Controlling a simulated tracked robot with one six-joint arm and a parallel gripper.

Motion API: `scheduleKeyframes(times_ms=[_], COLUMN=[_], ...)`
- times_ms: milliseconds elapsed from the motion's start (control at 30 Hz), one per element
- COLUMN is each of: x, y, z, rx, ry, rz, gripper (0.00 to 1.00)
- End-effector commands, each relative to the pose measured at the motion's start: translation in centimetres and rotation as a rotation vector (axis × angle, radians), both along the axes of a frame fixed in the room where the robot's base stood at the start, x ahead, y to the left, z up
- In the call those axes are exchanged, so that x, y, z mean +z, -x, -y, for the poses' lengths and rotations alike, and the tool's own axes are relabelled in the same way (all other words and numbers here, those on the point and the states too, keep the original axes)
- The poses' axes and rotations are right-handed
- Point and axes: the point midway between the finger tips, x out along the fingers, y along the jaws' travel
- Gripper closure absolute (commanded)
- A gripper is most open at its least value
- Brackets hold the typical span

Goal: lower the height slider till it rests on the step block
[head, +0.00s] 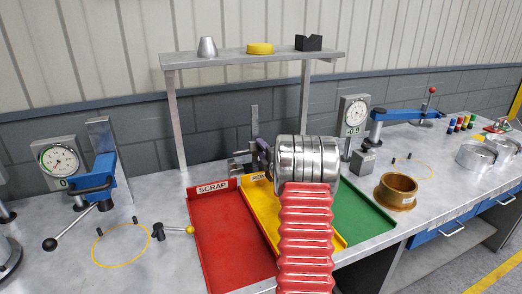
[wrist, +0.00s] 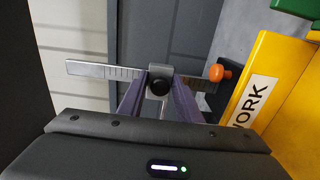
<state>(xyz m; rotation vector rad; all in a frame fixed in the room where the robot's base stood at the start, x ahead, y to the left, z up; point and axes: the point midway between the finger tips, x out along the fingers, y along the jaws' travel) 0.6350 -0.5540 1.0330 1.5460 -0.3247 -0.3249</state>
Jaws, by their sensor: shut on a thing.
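The height slider (wrist: 160,71) is a grey block with a round black knob on a flat steel scale (wrist: 105,70). In the wrist view it sits between the two purple-grey fingers of my gripper (wrist: 160,88), which are shut on it. Bare scale shows on its left. In the head view the upright scale (head: 254,118) rises behind my gripper, and my wrist hides most of the slider. I cannot make out the step block clearly in either view, nor the gap beneath the slider.
The red scrap tray (head: 215,225), yellow rework tray (head: 262,215) and green tray (head: 368,222) lie around my arm. A shelf (head: 225,60) stands behind. A brass ring (head: 396,192) stands at right.

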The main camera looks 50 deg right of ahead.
Motion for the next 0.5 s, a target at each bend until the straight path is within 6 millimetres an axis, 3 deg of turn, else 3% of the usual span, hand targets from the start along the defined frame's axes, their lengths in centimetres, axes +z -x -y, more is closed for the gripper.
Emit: scheduleKeyframes(times_ms=[300,500], x=[-0.2,-2.3], y=[0.0,0.0], z=[0.0,0.0], rx=[0.000,0.000], ry=[-0.001,-0.003], rz=[-0.001,-0.002], gripper=[1.00,1.00])
